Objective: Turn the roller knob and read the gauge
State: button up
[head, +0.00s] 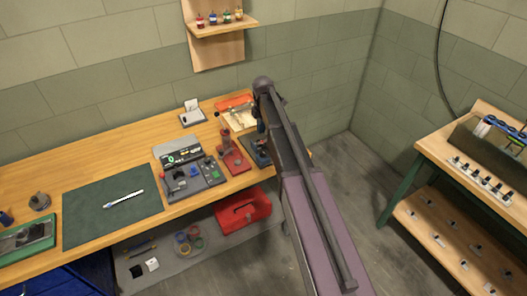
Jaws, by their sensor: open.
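A grey control board (193,183) with small knobs and a red-topped control lies on the wooden bench. Behind it stands a dark display panel (181,155) with a small green ring, which may be the gauge. Its reading is too small to make out. I cannot tell which part is the roller knob. My gripper (262,128) shows only as a small dark piece at the left edge of my arm, over the bench's right end, apart from the control board. My arm hides most of it, and its fingers are not clear.
A red-based stand (233,160) stands between the control board and my arm. A green mat (112,207) with a white pen-like tool is on the left. A red toolbox (243,211) sits below the bench. A second bench (436,149) with a tank is at right.

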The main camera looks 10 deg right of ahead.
aim_at(263, 152)
jog(key=shift+f, duration=0.2)
notch_tip(263, 152, down, 13)
jog(key=b, duration=1.3)
jog(key=shift+f+b, duration=0.2)
jog(key=shift+b, duration=0.2)
